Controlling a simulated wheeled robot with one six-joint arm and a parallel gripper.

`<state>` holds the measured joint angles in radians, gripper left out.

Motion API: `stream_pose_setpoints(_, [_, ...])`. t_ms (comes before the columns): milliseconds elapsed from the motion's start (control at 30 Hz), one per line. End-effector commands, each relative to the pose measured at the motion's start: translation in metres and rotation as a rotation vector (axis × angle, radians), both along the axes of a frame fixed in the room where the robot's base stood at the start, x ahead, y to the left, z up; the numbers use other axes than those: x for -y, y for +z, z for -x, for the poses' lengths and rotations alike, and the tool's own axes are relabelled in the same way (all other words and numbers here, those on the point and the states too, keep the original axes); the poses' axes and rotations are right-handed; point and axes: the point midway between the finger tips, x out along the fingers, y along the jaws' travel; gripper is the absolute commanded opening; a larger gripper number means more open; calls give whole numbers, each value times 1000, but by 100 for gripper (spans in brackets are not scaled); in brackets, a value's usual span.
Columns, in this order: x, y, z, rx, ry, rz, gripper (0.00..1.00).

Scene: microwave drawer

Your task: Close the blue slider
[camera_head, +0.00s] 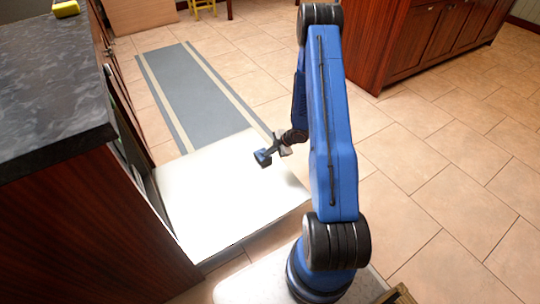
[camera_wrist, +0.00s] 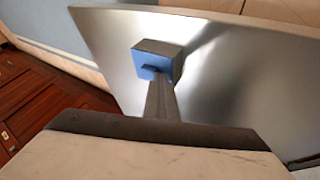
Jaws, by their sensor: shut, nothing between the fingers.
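A wide, pale metallic panel (camera_head: 225,195) extends out from the side of the dark wooden counter, low down. No separate blue slider can be made out. My gripper (camera_head: 263,158) is over the panel's far right part in the head view, its blue tip pointing left. In the wrist view, my gripper (camera_wrist: 157,62) is shut and empty, in front of the shiny panel (camera_wrist: 225,75). I cannot tell whether the tip touches the panel.
The wooden counter (camera_head: 85,225) with its dark stone top (camera_head: 50,90) stands at left. A grey-blue runner (camera_head: 190,90) with pale stripes lies beyond the panel. A wooden cabinet (camera_head: 400,45) stands at back right. Tiled floor (camera_head: 440,170) is clear at right.

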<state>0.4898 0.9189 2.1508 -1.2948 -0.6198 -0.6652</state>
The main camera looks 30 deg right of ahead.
Motion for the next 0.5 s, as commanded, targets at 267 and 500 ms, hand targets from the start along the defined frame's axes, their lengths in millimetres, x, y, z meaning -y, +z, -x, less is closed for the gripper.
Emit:
stream_pose_setpoints(267, [4, 8, -1, 9, -1, 0, 0])
stream_pose_setpoints(500, [19, 38, 17, 7, -3, 1, 0])
